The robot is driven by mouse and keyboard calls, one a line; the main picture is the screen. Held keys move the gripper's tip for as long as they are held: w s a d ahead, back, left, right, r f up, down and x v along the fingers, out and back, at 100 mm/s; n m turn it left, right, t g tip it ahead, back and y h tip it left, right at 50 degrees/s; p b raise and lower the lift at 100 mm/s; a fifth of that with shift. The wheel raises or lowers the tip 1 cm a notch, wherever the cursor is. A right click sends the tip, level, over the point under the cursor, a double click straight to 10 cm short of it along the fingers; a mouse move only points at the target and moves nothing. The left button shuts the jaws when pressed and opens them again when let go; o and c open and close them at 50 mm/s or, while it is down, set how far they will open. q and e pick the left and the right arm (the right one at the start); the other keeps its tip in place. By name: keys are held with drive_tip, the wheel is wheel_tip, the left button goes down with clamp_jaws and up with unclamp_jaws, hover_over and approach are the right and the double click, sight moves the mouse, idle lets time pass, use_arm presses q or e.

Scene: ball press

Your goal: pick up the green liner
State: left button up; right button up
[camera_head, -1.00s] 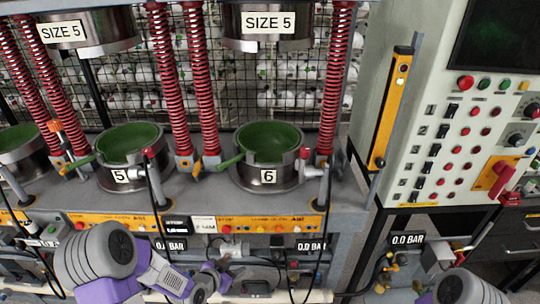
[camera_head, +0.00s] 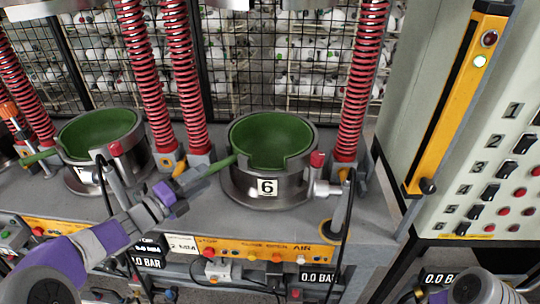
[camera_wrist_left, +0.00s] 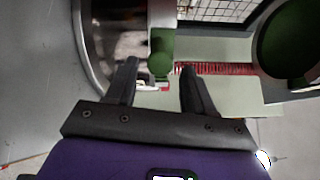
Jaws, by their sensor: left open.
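A green liner (camera_head: 272,136) sits in the metal mould (camera_head: 240,190) marked 6 in the head view, its short green handle (camera_head: 222,165) sticking out to the left through the rim. My left gripper (camera_head: 204,173) is just left of this handle, pointing at it. In the left wrist view, the open fingers (camera_wrist_left: 160,70) have the rounded green handle end (camera_wrist_left: 160,52) between and beyond their tips. Contact cannot be told. A second green liner (camera_head: 97,133) sits in the mould at the left. My right gripper is out of view.
Red springs (camera_head: 183,80) stand between the moulds, and another red spring (camera_head: 360,80) stands right of mould 6. A black hose (camera_head: 345,230) hangs at the front right. A control cabinet (camera_head: 500,140) stands at the right. Some grey bench top (camera_head: 225,222) is bare.

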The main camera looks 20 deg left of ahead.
sight(214, 170)
use_arm(q)
drive_tip(key=b+x, duration=0.1)
drive_tip(key=x, duration=0.4)
drive_tip(key=shift+f, duration=0.15)
clamp_jaws()
idle(1.2)
